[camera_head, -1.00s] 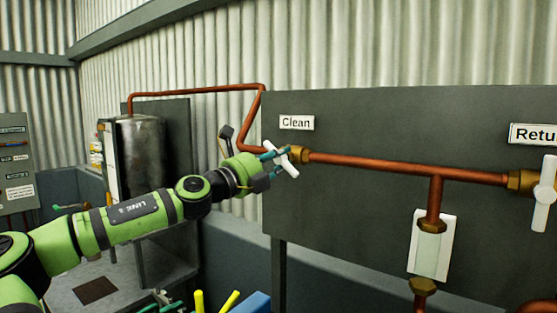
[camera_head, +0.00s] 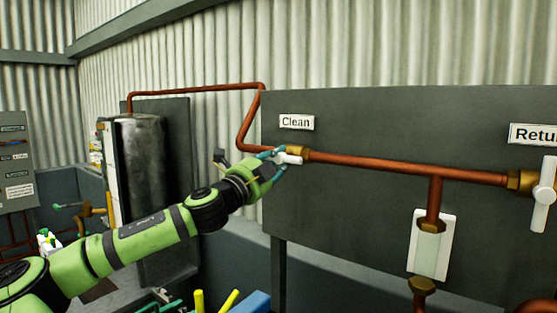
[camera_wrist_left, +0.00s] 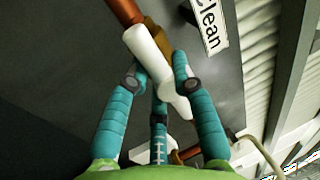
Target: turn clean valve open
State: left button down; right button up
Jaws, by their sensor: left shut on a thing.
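The clean valve's white handle (camera_head: 290,159) sits on a brass fitting (camera_head: 297,151) just below the "Clean" label (camera_head: 296,122) on the dark panel. In the head view the handle now lies nearly level, partly hidden by my fingers. My left gripper (camera_head: 272,161) is shut on the handle. In the left wrist view the white handle (camera_wrist_left: 150,58) runs between the teal fingers of my left gripper (camera_wrist_left: 160,88), with the "Clean" label (camera_wrist_left: 210,22) beside it. My right gripper is not in view.
A copper pipe (camera_head: 370,163) runs right from the valve to a second white-handled valve (camera_head: 544,194) under the "Return" label (camera_head: 535,133). A sight glass (camera_head: 431,245) hangs below the pipe. A metal tank (camera_head: 140,160) stands at the left.

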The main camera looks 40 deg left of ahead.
pick_arm(q)
jog(key=shift+w+f, duration=0.1)
jog(key=shift+f, duration=0.25)
jog(key=c, duration=0.9)
grip_release()
jog(key=shift+r, duration=0.1)
jog(key=shift+r, duration=0.1)
jog(key=shift+s, duration=0.2)
